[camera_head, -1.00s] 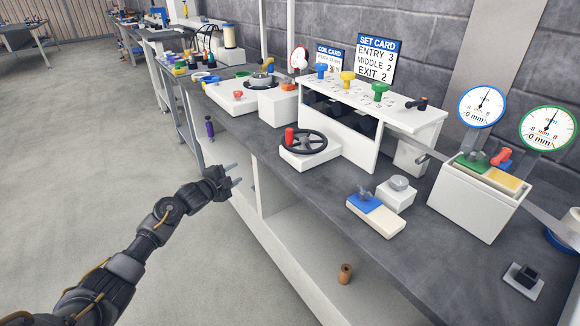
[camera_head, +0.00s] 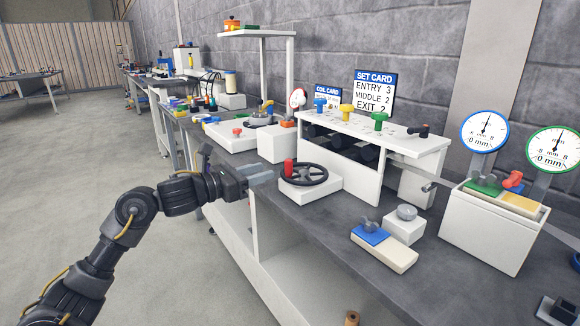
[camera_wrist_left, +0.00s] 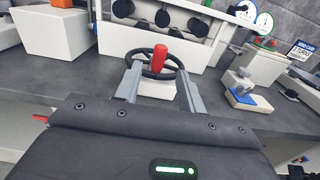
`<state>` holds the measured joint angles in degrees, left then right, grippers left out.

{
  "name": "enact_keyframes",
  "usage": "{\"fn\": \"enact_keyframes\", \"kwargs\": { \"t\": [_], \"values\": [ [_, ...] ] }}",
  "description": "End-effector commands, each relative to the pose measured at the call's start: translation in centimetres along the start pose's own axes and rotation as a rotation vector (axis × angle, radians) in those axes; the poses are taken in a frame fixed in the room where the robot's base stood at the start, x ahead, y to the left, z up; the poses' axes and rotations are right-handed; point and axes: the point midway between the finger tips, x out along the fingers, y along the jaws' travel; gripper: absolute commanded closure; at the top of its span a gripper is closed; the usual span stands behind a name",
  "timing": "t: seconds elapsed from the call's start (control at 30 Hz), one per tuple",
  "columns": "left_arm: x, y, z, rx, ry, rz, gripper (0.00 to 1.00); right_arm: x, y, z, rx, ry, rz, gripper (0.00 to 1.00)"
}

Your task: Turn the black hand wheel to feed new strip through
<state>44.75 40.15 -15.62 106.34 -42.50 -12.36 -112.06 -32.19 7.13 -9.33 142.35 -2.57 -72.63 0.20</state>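The black hand wheel (camera_head: 304,174) lies on a white block on the bench, with a red upright handle (camera_head: 289,167) on its rim's left side. My left gripper (camera_head: 262,175) is at the bench edge, just left of the wheel, pointing at the red handle. In the left wrist view its two grey fingers (camera_wrist_left: 160,88) are spread apart and empty. The red handle (camera_wrist_left: 159,57) stands beyond and between the fingertips there, and the wheel (camera_wrist_left: 147,64) shows behind it. My right gripper is not in view.
Behind the wheel stands the white roller rack (camera_head: 345,150) with blue, yellow and green knobs. To the right are a blue and cream block (camera_head: 384,249), a white box (camera_head: 490,230) and two dial gauges (camera_head: 484,131). White blocks (camera_head: 277,144) stand left of the wheel.

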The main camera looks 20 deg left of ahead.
Motion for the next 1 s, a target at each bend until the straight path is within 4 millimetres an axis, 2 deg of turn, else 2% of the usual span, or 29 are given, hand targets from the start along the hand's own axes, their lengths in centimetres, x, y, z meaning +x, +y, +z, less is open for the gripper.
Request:
{"fn": "enact_keyframes", "kwargs": {
  "t": [0.3,0.5,0.9,1.0],
  "values": [
    [6.0,0.0,0.1,-0.006,-0.002,0.0,0.6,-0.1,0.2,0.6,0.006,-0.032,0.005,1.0],
    [8.4,0.0,0.1,-0.004,-0.002,0.0,0.6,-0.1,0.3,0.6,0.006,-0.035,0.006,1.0],
    [9.2,0.0,0.1,-0.002,-0.001,0.0,0.6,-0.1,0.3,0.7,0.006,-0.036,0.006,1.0],
    [9.2,0.0,0.1,-0.002,-0.001,0.0,0.72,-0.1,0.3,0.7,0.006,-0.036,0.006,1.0]
  ]
}}
